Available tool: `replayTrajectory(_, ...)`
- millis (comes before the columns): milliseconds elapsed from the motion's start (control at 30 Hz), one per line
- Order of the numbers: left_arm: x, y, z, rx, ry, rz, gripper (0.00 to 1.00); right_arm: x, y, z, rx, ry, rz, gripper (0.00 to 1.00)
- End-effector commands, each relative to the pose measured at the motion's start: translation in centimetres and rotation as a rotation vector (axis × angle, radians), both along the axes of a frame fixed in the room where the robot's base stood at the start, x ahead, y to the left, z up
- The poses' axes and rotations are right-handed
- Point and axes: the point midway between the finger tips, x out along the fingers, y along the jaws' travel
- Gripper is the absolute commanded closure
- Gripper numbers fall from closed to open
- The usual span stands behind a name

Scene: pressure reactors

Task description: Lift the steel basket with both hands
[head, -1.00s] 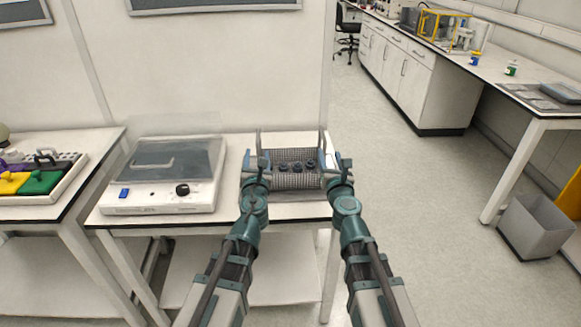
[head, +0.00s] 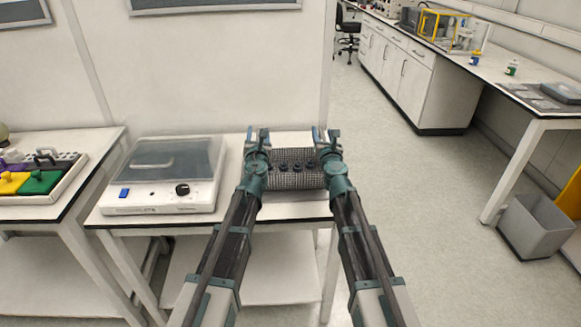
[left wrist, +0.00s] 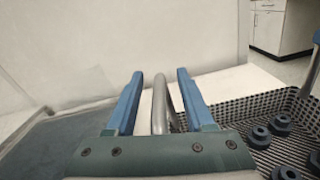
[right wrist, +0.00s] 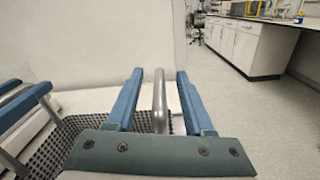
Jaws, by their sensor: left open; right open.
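The steel basket (head: 297,181) is a mesh tray on the white table, with several dark round parts (head: 298,167) inside. Its mesh also shows in the left wrist view (left wrist: 235,114) and in the right wrist view (right wrist: 78,124). My left gripper (head: 258,132) is at the basket's left end. It is open, with the left upright handle (left wrist: 160,104) between its blue fingers (left wrist: 158,76). My right gripper (head: 327,132) is at the right end. It is open, with the right handle (right wrist: 160,100) between its fingers (right wrist: 160,74). The handles are mostly hidden by the grippers in the head view.
A white device with a clear lid (head: 165,178) stands on the same table, left of the basket. A further table (head: 62,200) at the left holds a tray with coloured items. A wall is behind the basket. Open floor (head: 400,170) lies to the right.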

Motion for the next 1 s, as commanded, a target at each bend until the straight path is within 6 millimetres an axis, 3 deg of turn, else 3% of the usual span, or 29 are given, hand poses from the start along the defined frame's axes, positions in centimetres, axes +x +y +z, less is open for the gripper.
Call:
replayTrajectory(233,-0.02,0.00,0.00,0.000,0.000,0.000,0.49,-0.02,-0.02,0.00,0.000,0.000,0.000,0.49)
replayTrajectory(500,-0.03,-0.01,0.00,0.000,0.000,0.000,0.97,-0.03,-0.01,0.00,0.000,0.000,0.000,0.98)
replayTrajectory(533,-0.03,-0.01,0.00,0.000,0.000,0.000,1.00,-0.03,-0.01,0.00,0.000,0.000,0.000,1.00)
replayTrajectory(1000,-0.04,-0.01,0.00,0.001,0.000,0.000,1.00,-0.02,-0.03,0.00,0.000,0.000,-0.001,1.00)
